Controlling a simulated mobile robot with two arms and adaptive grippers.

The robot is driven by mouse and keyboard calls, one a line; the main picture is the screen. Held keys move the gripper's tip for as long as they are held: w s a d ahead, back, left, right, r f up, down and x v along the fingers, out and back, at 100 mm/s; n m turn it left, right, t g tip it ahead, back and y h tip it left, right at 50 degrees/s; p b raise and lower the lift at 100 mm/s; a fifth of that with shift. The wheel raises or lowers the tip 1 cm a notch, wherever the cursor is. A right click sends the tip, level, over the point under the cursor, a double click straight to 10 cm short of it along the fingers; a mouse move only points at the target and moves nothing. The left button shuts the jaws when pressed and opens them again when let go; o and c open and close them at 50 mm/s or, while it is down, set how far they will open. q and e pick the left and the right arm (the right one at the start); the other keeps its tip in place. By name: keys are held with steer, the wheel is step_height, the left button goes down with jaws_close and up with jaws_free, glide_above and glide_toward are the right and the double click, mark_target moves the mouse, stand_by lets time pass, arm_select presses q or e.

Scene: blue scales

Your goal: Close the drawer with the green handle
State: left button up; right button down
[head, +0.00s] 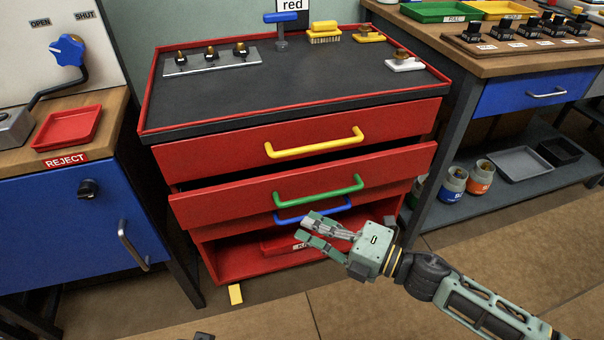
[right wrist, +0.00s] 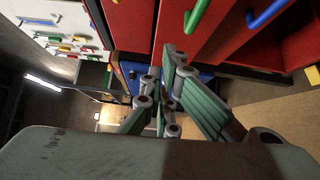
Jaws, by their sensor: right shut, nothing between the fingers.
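The red cabinet (head: 214,264) has a drawer with a green handle (head: 318,191). This drawer (head: 232,205) stands out from the cabinet, with a dark gap above its front. The green handle also shows at the top of the right wrist view (right wrist: 196,15). My right gripper (head: 306,226) is shut and empty, in front of the cabinet and just below the green handle in the head view. It appears apart from the handle. Its fingers overlap part of the blue handle (head: 312,211) below.
The drawer with the yellow handle (head: 314,145) is above. An open red bay with a box is at the bottom. A blue cabinet (head: 60,225) stands left, and a workbench with a blue drawer (head: 535,92) right.

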arm_select(q)
steer(key=shift+w+b+v, duration=0.2)
steer(key=shift+b+v, duration=0.2)
steer(key=shift+v, duration=1)
steer(key=shift+w+b+v, duration=0.2)
steer(key=shift+b+v, duration=0.15)
steer(key=shift+v, duration=1.1)
arm_select(e)
glide_above(268, 196)
steer(key=s, duration=0.5)
steer(key=shift+d+r, duration=0.3)
steer(key=shift+d, duration=0.15)
arm_select(q)
steer(key=shift+r, duration=0.1)
arm_select(e)
steer(key=shift+w, duration=0.15)
